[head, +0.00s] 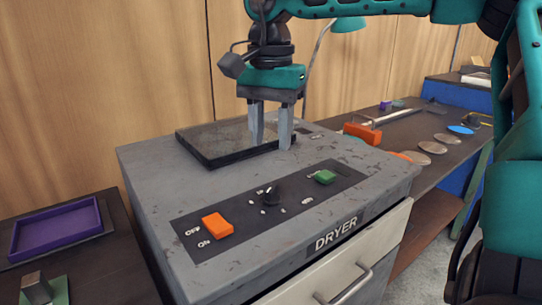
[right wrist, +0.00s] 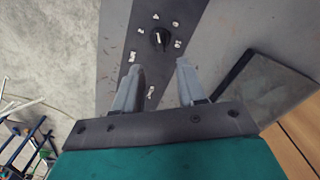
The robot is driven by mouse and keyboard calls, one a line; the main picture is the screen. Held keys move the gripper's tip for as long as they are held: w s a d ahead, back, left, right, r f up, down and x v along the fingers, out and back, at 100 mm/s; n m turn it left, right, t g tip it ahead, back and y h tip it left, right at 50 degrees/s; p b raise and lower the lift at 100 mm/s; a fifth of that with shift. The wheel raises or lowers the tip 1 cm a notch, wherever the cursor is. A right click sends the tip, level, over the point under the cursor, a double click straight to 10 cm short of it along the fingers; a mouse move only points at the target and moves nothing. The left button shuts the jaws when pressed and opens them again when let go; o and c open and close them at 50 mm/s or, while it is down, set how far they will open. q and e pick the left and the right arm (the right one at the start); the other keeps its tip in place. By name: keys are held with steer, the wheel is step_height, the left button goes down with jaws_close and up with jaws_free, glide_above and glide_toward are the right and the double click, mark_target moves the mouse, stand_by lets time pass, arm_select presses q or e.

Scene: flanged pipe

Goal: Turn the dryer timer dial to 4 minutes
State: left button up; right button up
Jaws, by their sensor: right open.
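The dryer (head: 150,165) is a worn grey box with a dark control strip on its sloping top. The black timer dial (head: 272,196) sits mid-strip, ringed by small white number marks too small to read. In the right wrist view the dial (right wrist: 160,39) lies just beyond the fingertips, roughly centred between them, with a pale pointer line on it. My right gripper (head: 271,142) is open and empty, pointing down above the dryer top, behind the dial and apart from it. My left gripper is not in view.
An orange OFF/ON switch (head: 217,225) and a green button (head: 324,177) flank the dial. A dark flat plate (head: 215,146) lies behind. A purple tray (head: 57,229) stands left. A bench (head: 450,150) with discs and tools is at right. A drawer (head: 340,278) is below.

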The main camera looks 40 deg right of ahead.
steer(key=shift+r, duration=1.65)
steer(key=shift+s, duration=0.1)
